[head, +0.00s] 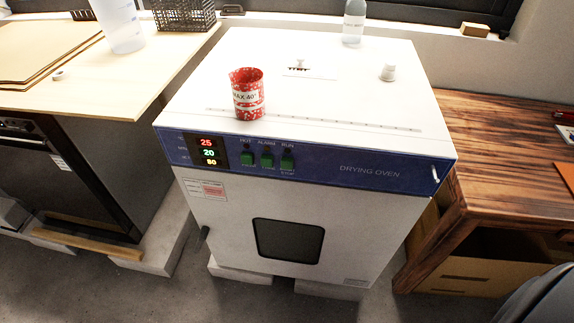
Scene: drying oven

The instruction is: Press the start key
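The white drying oven (400,205) stands in the middle, with a blue control panel (340,170) along the top of its front. Several green keys sit left of the panel's centre. The rightmost is the start key (287,162), under the label RUN, with small text below it that seems to read START/STOP. A display (208,151) to the left of the keys shows 25 in red, 20 in green and 80 in yellow. Neither of my grippers is in view, and nothing covers the keys.
A red speckled cup (248,80) labelled MAX 40° stands on the oven top near the front edge, above the keys. A white knob (388,73) and a bottle (354,22) are further back. Wooden tables flank the oven; the space before the panel is clear.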

